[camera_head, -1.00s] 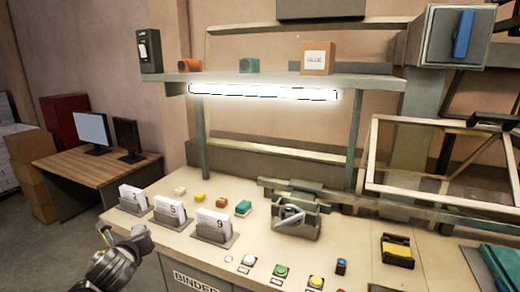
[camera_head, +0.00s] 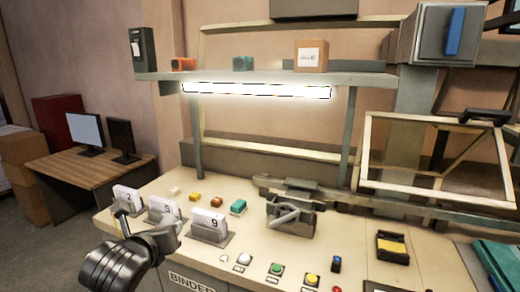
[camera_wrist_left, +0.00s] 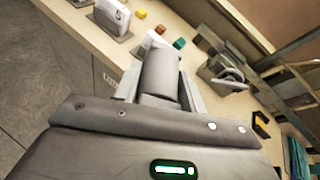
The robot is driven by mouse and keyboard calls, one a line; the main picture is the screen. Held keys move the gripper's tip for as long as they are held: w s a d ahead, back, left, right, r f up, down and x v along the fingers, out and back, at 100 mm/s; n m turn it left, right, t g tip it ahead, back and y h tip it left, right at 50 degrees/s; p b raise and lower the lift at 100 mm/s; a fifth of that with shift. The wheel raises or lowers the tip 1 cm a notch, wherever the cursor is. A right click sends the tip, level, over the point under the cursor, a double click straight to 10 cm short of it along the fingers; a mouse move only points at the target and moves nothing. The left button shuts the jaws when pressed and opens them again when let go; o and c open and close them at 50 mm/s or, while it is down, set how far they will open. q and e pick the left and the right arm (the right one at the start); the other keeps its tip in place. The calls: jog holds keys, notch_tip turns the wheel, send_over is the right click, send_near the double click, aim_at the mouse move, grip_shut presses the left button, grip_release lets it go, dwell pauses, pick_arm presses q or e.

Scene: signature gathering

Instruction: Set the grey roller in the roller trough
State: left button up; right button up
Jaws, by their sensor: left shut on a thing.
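My left gripper (camera_head: 150,232) is at the front left of the bench, in front of the number-card holders. In the left wrist view, my left gripper (camera_wrist_left: 160,88) is shut on the grey roller (camera_wrist_left: 161,73), a smooth grey cylinder between the fingers. In the head view I cannot make out the roller apart from the gripper. A grey metal fixture with a bar across it (camera_head: 292,214), possibly the roller trough, stands mid-bench, right of my gripper and apart from it. It also shows in the left wrist view (camera_wrist_left: 224,74). My right gripper is not in view.
Card holders (camera_head: 209,228) stand close by my left gripper. Small coloured blocks (camera_head: 238,207) lie behind them. Push buttons (camera_head: 276,269) line the front edge. A yellow-topped black box (camera_head: 392,247) sits at right. A shelf (camera_head: 270,77) with a lamp hangs above.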

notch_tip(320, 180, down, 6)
jog(key=b, duration=0.5)
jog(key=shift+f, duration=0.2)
